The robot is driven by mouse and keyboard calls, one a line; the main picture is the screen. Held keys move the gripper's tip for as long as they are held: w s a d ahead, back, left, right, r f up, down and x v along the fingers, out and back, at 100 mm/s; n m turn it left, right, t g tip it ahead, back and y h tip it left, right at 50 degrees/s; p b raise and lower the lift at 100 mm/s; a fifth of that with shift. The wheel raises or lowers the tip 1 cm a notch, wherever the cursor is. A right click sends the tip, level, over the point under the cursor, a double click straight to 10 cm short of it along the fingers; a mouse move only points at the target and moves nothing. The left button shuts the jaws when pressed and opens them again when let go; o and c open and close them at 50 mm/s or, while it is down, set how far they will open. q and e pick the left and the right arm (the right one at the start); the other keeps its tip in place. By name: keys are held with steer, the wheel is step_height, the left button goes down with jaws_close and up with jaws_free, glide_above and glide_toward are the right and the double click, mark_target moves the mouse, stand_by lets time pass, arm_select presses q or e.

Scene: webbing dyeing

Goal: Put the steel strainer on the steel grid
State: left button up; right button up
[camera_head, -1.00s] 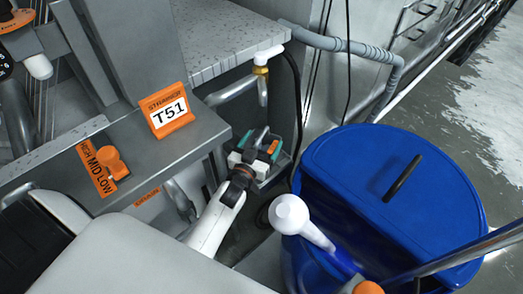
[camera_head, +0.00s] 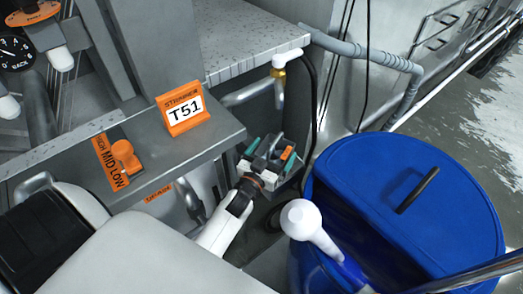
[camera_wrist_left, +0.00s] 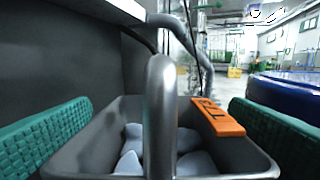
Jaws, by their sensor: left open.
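A grey steel, box-shaped vessel with an upright loop handle, which I take to be the steel strainer, fills the lower middle of the left wrist view (camera_wrist_left: 75,155). It holds several pale lumps and has an orange tag on its right rim. It shows small in the head view (camera_head: 284,184), below the steel bench, partly hidden by my gripper. My left gripper (camera_head: 268,157) is open, its green pads on either side of the handle with gaps between; the pads also show in the left wrist view (camera_wrist_left: 160,130). I cannot make out the steel grid. My right gripper is not in view.
A blue lidded barrel (camera_head: 400,180) stands right of my left gripper. A grey bench with an orange T51 sign (camera_head: 184,109) and orange knob (camera_head: 126,156) is at left. A brass-collared tap (camera_head: 279,78) and grey pipe (camera_head: 375,58) are close behind the gripper.

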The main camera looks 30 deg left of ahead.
arm_select(q)
steer(key=s, duration=1)
steer(key=shift+d+b, duration=0.3)
steer(key=shift+b, duration=0.05)
steer(key=shift+s, duration=0.15)
